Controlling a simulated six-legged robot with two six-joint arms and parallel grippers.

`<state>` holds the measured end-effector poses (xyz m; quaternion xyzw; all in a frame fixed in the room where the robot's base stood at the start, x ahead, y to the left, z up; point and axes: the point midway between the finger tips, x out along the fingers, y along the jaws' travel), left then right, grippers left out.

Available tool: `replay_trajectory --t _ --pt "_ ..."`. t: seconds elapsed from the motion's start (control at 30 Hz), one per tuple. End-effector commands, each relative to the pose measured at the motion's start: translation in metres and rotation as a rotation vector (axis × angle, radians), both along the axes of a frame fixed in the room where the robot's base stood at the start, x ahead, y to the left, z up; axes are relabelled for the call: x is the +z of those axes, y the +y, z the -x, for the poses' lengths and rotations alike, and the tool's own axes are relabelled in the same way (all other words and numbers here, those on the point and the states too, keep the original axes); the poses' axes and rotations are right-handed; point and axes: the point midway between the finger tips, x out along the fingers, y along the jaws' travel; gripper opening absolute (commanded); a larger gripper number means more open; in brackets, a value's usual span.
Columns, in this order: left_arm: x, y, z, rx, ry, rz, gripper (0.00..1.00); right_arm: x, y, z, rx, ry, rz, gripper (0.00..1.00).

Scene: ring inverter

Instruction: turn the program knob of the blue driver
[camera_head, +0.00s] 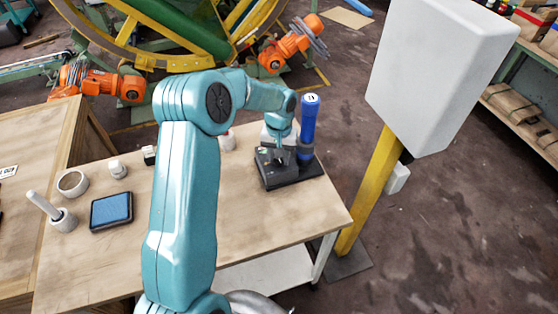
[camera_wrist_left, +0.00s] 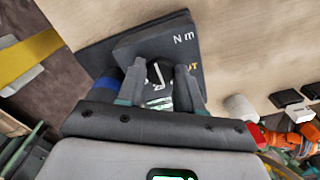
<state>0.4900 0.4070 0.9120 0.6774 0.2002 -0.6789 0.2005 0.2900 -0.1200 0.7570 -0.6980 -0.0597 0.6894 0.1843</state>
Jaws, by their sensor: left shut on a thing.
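The blue driver (camera_head: 308,122) stands upright at the right end of the table, on a dark base (camera_head: 290,181). My left arm reaches over the table, and its left gripper (camera_head: 280,150) points down at the base beside the driver. In the wrist view my left gripper (camera_wrist_left: 160,88) is shut on the program knob (camera_wrist_left: 157,75), a small round part with a white mark, with one finger on each side. The dark panel (camera_wrist_left: 150,45) around it carries "N m" lettering and partly hidden orange letters. A bit of blue shows left of the fingers. My right gripper is out of view.
A blue pad (camera_head: 111,211), a white ring (camera_head: 72,183) and a white holder with a stick (camera_head: 62,219) are on the left of the wooden table (camera_head: 260,222). A yellow post (camera_head: 367,190) with a big white box (camera_head: 440,75) stands close on the right.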

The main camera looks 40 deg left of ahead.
Motion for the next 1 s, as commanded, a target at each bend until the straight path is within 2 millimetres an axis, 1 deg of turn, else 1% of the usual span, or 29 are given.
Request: replay_trajectory --t 0.03,0.1,0.4,0.67,1.0 --pt "-0.003 0.001 -0.002 0.036 -0.009 -0.003 0.05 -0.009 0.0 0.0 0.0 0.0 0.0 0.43" --pt "-0.002 0.001 -0.002 0.089 -0.009 -0.004 0.05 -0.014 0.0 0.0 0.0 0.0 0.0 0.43" --pt "0.0 0.002 -0.003 0.265 -0.011 -0.005 0.05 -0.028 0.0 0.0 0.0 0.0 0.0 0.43" --pt "0.002 0.002 -0.002 0.335 -0.011 -0.004 0.05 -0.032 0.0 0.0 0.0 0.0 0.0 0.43" --pt "0.003 0.002 -0.003 0.345 -0.011 -0.005 0.05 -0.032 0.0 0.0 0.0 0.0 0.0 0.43"
